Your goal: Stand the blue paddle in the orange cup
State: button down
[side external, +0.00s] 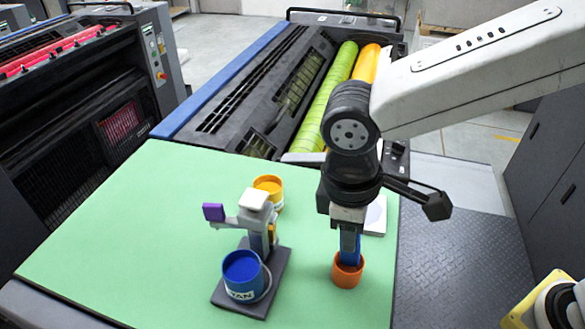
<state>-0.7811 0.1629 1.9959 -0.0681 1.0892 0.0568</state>
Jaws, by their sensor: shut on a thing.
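The blue paddle (350,244) is upright in my gripper (348,228). My gripper is shut on its upper part and points straight down. The paddle's lower end is inside the mouth of the orange cup (347,276), and the cup's rim hides it. I cannot tell whether the paddle touches the cup's bottom. The cup stands upright on the green mat (130,240), directly below my gripper.
Left of the cup, a blue ink can (243,270) stands on a dark base (278,272) with a white-topped stand. A yellow cup (268,184) is behind it. A white item (375,215) lies behind my gripper. The mat's left side is clear.

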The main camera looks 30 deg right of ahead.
jog(key=shift+f, duration=0.9)
jog(key=shift+c, duration=1.8)
grip_release()
jog(key=shift+w+a+r, duration=0.1)
jog(key=shift+a+r, duration=0.05)
jog(key=shift+r, duration=1.15)
jog(key=shift+s+a+r, duration=0.1)
jog(key=shift+a+r, duration=0.05)
jog(key=shift+r, duration=1.1)
jog(key=shift+w+a+r, duration=0.1)
jog(key=shift+a+r, duration=0.05)
jog(key=shift+r, duration=1.15)
